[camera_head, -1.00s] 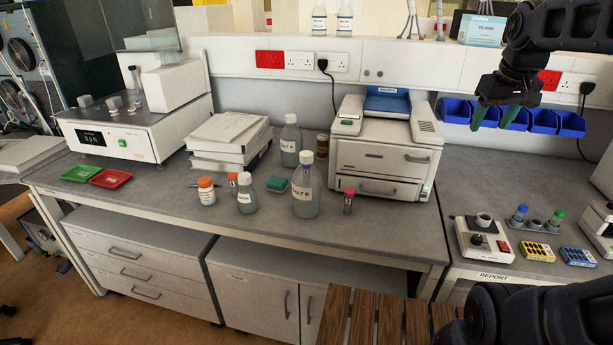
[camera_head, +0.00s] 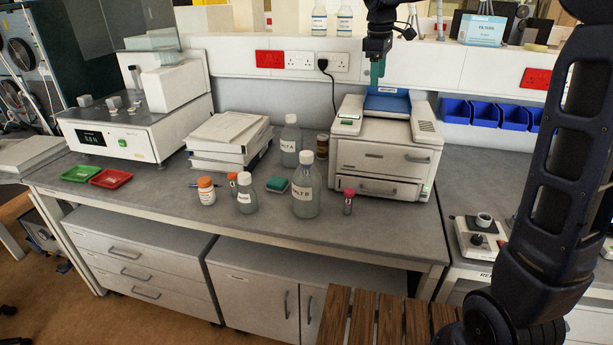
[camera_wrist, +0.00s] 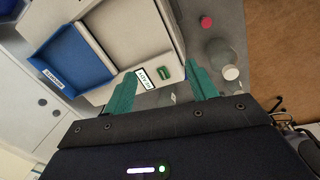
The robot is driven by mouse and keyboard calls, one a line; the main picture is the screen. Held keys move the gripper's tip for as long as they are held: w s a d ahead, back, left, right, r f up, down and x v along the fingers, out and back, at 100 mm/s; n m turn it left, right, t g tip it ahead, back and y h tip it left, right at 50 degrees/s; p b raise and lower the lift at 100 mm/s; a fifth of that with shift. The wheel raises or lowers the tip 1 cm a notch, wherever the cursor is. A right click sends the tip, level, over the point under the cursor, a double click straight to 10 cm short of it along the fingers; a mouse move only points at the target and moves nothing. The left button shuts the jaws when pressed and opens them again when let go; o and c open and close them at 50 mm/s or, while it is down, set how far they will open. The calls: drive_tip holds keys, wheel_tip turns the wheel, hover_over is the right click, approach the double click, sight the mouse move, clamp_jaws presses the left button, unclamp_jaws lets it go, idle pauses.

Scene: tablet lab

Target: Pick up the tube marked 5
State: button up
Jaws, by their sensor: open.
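A small tube with a pink cap (camera_head: 348,202) stands upright on the bench in front of the white printer, right of the large bottle. Its cap also shows in the wrist view (camera_wrist: 206,22). A second small container with an orange cap (camera_head: 232,183) stands behind a small bottle and is partly hidden. I cannot read a number on either. My gripper (camera_head: 377,76) is high above the back of the printer, pointing down. In the wrist view its green fingers (camera_wrist: 160,76) are apart with nothing held between them.
A white printer (camera_head: 384,160) with a blue top is below my gripper. A large bottle (camera_head: 305,192), a small bottle (camera_head: 247,198) and an orange-capped jar (camera_head: 207,192) stand nearby. Blue bins (camera_head: 484,113) hang at right. The front strip of the bench is clear.

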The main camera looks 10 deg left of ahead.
drive_tip(key=w+a+f+n+g, duration=0.15)
drive_tip(key=a+f+n, duration=0.25)
drive_tip(key=a, duration=0.8)
drive_tip(key=w+a+f+n+t, duration=0.1)
drive_tip(key=w+a+f+n, duration=0.25)
drive_tip(key=a, duration=0.75)
drive_tip(key=shift+m+g+h, duration=0.25)
drive_tip(key=shift+h, duration=0.15)
drive_tip(key=f, duration=2.1)
drive_tip(key=shift+s+f, duration=0.1)
drive_tip(key=shift+s, duration=0.3)
drive_tip(key=f, duration=1)
drive_tip(key=shift+w+d+f, duration=0.15)
drive_tip(key=shift+d+f, duration=0.15)
drive_tip(key=shift+d, duration=0.1)
drive_tip(key=shift+c, duration=0.3)
drive_tip(key=c, duration=1)
